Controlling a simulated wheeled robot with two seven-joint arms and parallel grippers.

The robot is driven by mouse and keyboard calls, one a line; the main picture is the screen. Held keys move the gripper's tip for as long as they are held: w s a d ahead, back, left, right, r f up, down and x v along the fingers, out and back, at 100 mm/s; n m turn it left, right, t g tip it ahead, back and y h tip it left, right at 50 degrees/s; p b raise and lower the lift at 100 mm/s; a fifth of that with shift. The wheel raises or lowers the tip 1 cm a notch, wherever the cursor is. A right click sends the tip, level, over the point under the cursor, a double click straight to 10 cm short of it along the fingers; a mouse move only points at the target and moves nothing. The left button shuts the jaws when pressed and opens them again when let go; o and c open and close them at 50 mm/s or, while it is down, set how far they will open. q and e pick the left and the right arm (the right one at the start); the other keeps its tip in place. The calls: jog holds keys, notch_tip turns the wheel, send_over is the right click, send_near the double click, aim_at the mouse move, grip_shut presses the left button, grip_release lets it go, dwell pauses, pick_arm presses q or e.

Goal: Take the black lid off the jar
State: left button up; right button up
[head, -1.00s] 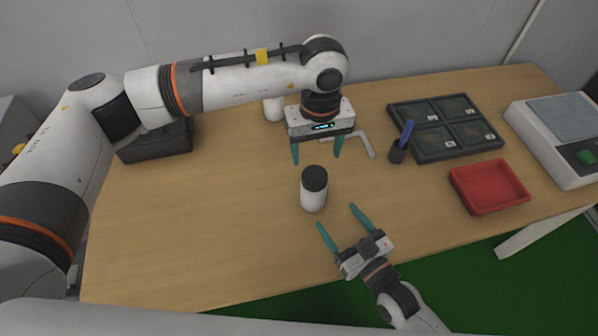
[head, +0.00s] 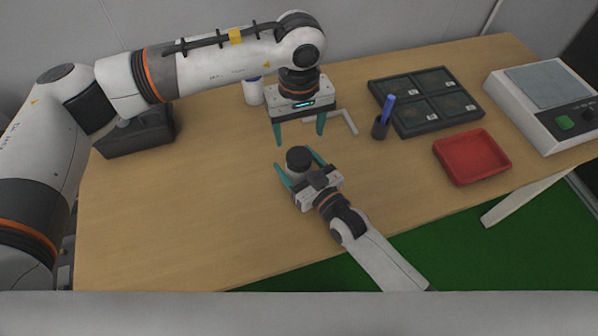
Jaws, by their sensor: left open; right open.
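The white jar (head: 297,172) stands upright on the wooden table with its black lid (head: 298,157) on top. My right gripper (head: 296,163) is open, with its teal fingers on either side of the jar. Whether the fingers touch the jar cannot be told; the gripper body hides its lower part. My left gripper (head: 299,137) is open and empty, pointing down above and just behind the lid, apart from it.
A white bottle (head: 253,92) and a black box (head: 137,133) stand at the back left. A pen cup (head: 380,128), a grey angled bracket (head: 346,123), a black divided tray (head: 460,114), a red tray (head: 460,142) and a scale (head: 505,98) are to the right. The front left table is clear.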

aim_at(300, 155)
jog(key=shift+c, duration=0.2)
jog(key=c, duration=1.2)
pick_arm(q)
jog(key=shift+c, duration=1)
pick_arm(e)
grip_shut()
pick_arm(q)
jog(key=m, duration=0.6)
jog(key=shift+w+d+m, duration=0.1)
jog(key=shift+m, duration=0.3)
jog(key=m, duration=0.3)
jog(key=shift+m, duration=0.4)
jog(key=m, duration=0.2)
jog(key=shift+m, duration=0.4)
jog(key=shift+f, duration=4)
